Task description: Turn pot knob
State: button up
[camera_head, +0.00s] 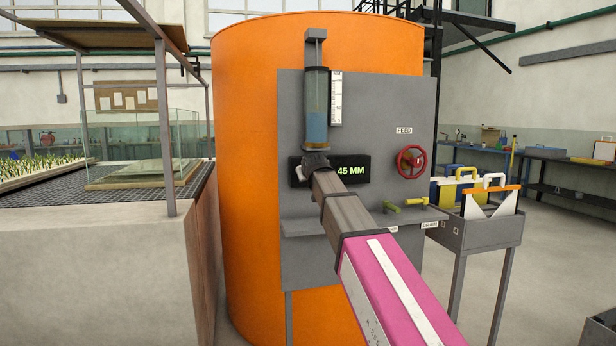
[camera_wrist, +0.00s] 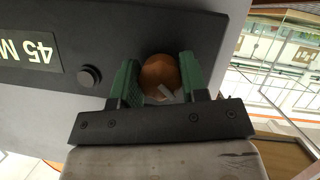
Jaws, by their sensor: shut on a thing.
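The pot knob (camera_wrist: 159,72) is a round orange-brown knob with a pale mark on its lower part, seen in the wrist view on a dark panel strip. My gripper (camera_wrist: 161,82) has its two green fingers on either side of the knob and is shut on it. In the head view my gripper (camera_head: 313,163) reaches the left part of the black display box, and it hides the knob there. The display (camera_head: 350,169) shows 45 MM in green; its start is partly covered by my arm.
A small black button (camera_wrist: 89,76) sits between knob and display. Above the box is a glass cylinder (camera_head: 317,105) with blue liquid. A red valve wheel (camera_head: 411,162), green and yellow levers (camera_head: 400,206) and a shelf edge (camera_head: 300,228) are on the same grey panel. A cart (camera_head: 482,232) stands at right.

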jog(key=shift+f+n+h, duration=0.1)
jog(key=shift+n+h, duration=0.4)
jog(key=shift+n, duration=0.1)
jog(key=shift+t, duration=0.3)
jog(key=o, duration=0.9)
jog(key=shift+s, duration=0.1)
jog(key=v, duration=1)
jog(key=shift+s+r, duration=0.2)
jog(key=shift+s, duration=0.1)
